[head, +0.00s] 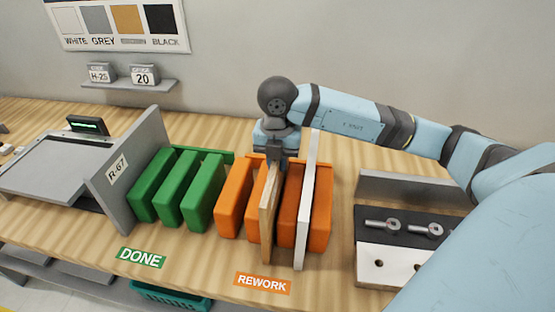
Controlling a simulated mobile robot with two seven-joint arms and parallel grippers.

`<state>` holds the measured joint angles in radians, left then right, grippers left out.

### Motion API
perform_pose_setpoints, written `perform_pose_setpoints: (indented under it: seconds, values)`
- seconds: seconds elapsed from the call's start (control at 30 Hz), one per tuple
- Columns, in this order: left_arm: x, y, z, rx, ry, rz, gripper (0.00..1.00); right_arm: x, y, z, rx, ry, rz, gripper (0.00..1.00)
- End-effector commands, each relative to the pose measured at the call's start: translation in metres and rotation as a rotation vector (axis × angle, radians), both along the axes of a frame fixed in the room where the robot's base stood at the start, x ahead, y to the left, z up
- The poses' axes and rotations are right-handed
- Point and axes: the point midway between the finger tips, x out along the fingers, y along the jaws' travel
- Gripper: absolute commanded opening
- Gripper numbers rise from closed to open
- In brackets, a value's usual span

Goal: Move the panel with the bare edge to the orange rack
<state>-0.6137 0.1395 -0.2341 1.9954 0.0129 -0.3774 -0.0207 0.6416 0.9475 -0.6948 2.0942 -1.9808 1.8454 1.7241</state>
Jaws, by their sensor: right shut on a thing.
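The orange rack (234,205) stands on the bench behind the REWORK label, with several upright dividers. A panel with a raw, wood-coloured front edge (267,222) stands upright in a slot of this rack. My right gripper (277,166) reaches down over the rack and is shut on the top of this panel. The fingertips are partly hidden. A taller panel with a white edge (307,205) stands upright in a slot to its right. My left gripper is not in view.
A green rack (168,190), its slots looking empty, stands left behind the DONE label (141,258). A grey upright plate (128,172) stands beside it. On the right is a fixture with bolts (405,230). A shelf (125,87) hangs on the wall.

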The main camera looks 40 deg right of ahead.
Motion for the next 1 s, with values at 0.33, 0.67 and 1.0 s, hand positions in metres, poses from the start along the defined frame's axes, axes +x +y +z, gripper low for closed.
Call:
perform_pose_setpoints:
  seconds: [0.33, 0.67, 1.0]
  values:
    - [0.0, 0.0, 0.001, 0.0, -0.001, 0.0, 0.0, 0.0, 0.0, 0.001, 0.0, -0.001, 0.0, 0.41]
    - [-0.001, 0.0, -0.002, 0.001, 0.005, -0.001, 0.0, 0.0, 0.0, 0.001, -0.001, 0.001, 0.0, 0.46]
    - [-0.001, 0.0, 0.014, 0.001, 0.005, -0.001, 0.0, 0.0, 0.0, 0.025, 0.0, 0.0, 0.0, 0.46]
